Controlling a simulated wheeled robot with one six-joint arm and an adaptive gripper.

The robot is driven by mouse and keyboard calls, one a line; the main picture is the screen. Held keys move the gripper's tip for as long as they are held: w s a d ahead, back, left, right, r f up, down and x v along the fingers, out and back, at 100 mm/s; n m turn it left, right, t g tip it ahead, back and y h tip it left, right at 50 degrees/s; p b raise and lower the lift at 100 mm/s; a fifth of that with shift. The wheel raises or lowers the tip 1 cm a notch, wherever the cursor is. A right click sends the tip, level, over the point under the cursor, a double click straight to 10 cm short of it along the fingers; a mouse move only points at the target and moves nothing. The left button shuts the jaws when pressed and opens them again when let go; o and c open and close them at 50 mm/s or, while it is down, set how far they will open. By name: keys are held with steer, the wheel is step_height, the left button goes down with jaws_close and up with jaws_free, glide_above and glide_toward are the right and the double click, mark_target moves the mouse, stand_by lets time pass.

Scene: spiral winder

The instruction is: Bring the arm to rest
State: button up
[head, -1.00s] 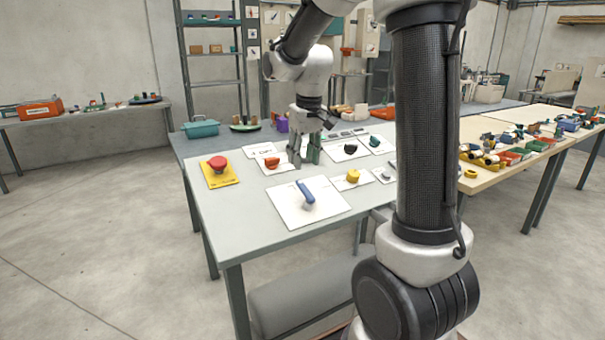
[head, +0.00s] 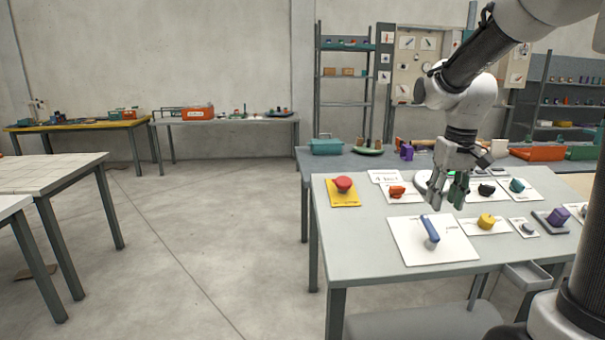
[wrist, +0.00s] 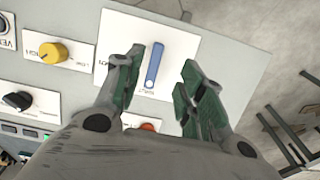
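My gripper (head: 449,192) points down over the grey worktable (head: 365,264), above its controls. In the wrist view my gripper (wrist: 168,85) has its two green-padded fingers apart with nothing between them. A blue lever (head: 431,230) on a white plate stands in front of the gripper; the lever (wrist: 154,65) shows beyond the fingertips in the wrist view. A yellow knob (head: 487,221) is to the right of the lever. A red mushroom button (head: 343,184) on a yellow plate is at the table's left. An orange-red knob (head: 397,191) is left of the gripper.
More controls stand at the right, including a black knob (head: 486,189), a teal knob (head: 517,185) and a purple block (head: 558,216). A teal box (head: 326,146) and a green tray (head: 369,151) are on the table behind. Open floor (head: 225,220) lies to the left.

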steer(key=s+r+t, duration=0.1)
steer(key=s+r, duration=0.1)
steer(key=s, duration=0.8)
steer(key=s+r+t, duration=0.2)
steer(key=s, duration=0.8)
steer(key=shift+s+a+t, duration=0.15)
steer(key=shift+a+t, duration=0.15)
steer(key=shift+a, duration=0.15)
steer(key=shift+d, duration=0.1)
